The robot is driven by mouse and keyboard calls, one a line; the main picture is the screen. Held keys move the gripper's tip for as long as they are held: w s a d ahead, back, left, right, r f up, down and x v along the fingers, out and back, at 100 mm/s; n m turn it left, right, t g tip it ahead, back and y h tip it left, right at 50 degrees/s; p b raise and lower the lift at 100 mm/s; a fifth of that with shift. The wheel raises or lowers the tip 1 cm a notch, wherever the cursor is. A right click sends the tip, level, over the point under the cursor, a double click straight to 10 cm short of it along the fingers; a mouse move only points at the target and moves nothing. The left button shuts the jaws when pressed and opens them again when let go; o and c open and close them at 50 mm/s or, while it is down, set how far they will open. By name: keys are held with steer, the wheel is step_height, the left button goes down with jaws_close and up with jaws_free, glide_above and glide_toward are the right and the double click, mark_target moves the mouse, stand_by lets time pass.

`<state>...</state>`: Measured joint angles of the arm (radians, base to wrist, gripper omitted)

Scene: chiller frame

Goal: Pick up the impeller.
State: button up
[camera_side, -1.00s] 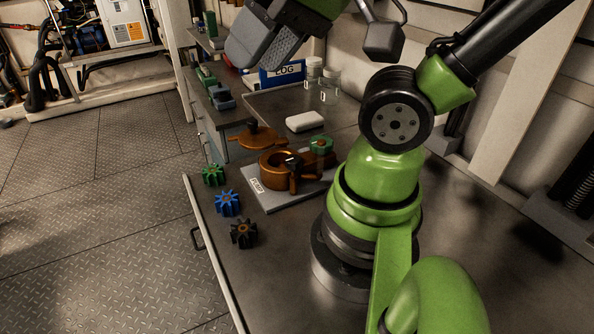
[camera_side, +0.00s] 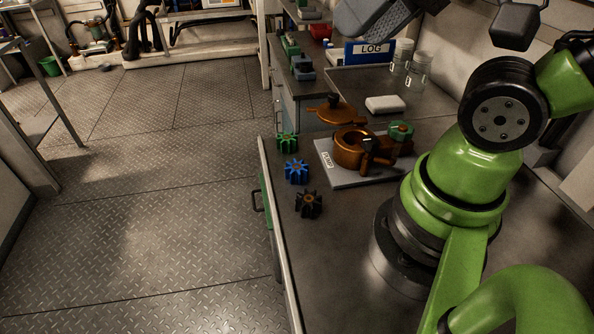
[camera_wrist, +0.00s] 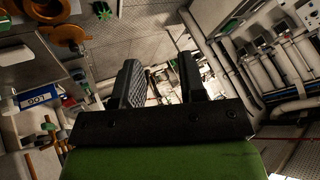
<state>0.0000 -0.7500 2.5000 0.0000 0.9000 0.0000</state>
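Three toothed impellers lie in a row on the left edge of the dark bench in the side view: a green one (camera_side: 286,143), a blue one (camera_side: 296,171) and a black one (camera_side: 309,204) with a brownish centre. They lie apart from each other. My gripper is raised high above the bench, partly cut off by the top edge of the side view. In the wrist view my gripper (camera_wrist: 162,80) has its two dark fingers apart with nothing between them.
An orange pump housing (camera_side: 353,149) sits on a grey plate (camera_side: 350,181), with an orange lid (camera_side: 337,112) behind. A white block (camera_side: 385,104), clear jars (camera_side: 418,68) and a LOG binder (camera_side: 369,54) stand farther back. Bare bench lies in front of the black impeller.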

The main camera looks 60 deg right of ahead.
steer(key=o, duration=0.8)
steer(key=n+g+h, duration=0.2)
steer(key=n+g, duration=0.4)
steer(key=g, duration=0.1)
glide_above(297, 166)
step_height(297, 166, down, 20)
steer(key=shift+n, duration=0.3)
steer(key=f, duration=0.5)
steer(key=shift+s+d, duration=0.25)
steer(key=shift+d, duration=0.05)
steer(key=shift+w+a+f, duration=0.1)
steer(key=shift+a+f, duration=0.1)
steer(key=shift+f, duration=1.2)
steer(key=shift+w+a+f, duration=0.1)
steer(key=shift+a+f, duration=0.05)
steer(key=shift+f, duration=1.2)
